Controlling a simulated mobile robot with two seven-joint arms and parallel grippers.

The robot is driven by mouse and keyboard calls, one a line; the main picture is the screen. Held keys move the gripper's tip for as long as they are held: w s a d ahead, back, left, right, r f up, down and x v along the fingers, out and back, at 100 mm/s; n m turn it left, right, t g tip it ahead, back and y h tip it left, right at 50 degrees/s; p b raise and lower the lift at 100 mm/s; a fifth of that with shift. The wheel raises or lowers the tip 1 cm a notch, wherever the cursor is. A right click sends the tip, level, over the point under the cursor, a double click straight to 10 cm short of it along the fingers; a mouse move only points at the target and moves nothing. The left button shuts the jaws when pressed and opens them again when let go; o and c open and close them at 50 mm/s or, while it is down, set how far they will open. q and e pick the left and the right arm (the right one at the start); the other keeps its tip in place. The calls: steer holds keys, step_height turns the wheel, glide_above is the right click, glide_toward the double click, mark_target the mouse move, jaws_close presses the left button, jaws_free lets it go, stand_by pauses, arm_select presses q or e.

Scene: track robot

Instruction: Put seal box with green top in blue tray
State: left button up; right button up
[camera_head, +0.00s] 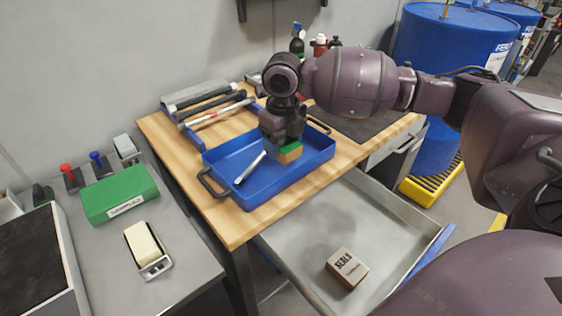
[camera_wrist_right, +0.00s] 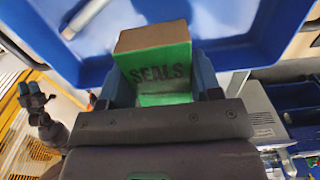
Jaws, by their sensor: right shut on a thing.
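The seal box with the green top (camera_head: 290,152) is between the fingers of my right gripper (camera_head: 284,142). In the wrist view the green face of the box (camera_wrist_right: 160,75) reads "SEALS", and its cardboard side faces the tray. The blue tray (camera_head: 255,200) lies on the wooden table, and the held box is within its outline. I cannot tell whether the box touches the tray floor.
A white-handled tool (camera_head: 250,168) lies in the tray, left of the box. A brown seal box (camera_head: 347,268) sits in the open metal drawer (camera_head: 325,225) below. A tool holder (camera_head: 210,108) stands behind the tray. A green case (camera_head: 120,192) lies on the left bench.

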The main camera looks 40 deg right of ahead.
mark_target(283, 171)
step_height(283, 171, down, 6)
steer(key=shift+r+b, duration=0.1)
steer(key=shift+b, duration=0.5)
steer(key=shift+r, duration=0.1)
steer(key=o, duration=0.9)
